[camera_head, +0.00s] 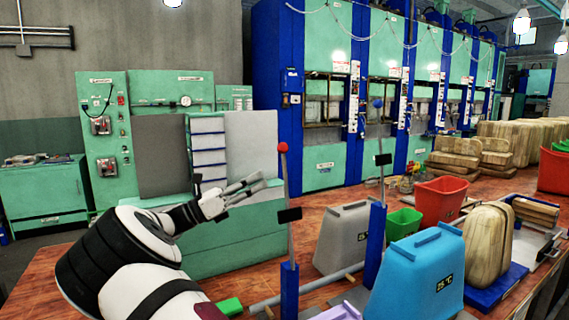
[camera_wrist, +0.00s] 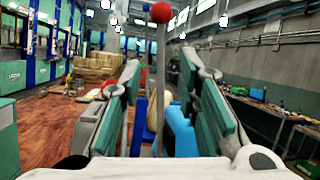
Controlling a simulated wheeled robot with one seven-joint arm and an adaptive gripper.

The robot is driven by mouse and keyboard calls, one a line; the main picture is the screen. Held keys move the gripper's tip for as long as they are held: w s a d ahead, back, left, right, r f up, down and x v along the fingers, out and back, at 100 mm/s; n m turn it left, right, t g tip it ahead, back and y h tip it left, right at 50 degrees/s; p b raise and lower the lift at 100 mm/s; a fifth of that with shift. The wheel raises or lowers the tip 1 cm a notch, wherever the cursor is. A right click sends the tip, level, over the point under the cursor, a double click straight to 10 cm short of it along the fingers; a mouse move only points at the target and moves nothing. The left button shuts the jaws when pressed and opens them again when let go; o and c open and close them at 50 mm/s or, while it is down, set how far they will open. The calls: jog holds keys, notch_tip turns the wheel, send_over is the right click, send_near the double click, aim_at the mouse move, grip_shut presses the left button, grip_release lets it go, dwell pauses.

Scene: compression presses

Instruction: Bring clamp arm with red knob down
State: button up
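The clamp arm with the red knob (camera_head: 282,148) stands upright, a thin grey rod rising from a blue post (camera_head: 289,290) with a black plate midway. My gripper (camera_head: 258,185) is open and empty, just left of this rod and below knob height. In the wrist view the red knob (camera_wrist: 160,12) shows at the top centre, and the rod runs down between my two open fingers (camera_wrist: 163,85). The rod appears ahead of the fingertips; contact cannot be told. A second upright arm with a blue knob (camera_head: 377,102) stands farther right.
A green machine (camera_head: 235,235) stands behind my gripper.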

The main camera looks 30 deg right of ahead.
aim_at(284, 166)
jog(key=p+x, duration=0.2)
jog(key=x, duration=0.7)
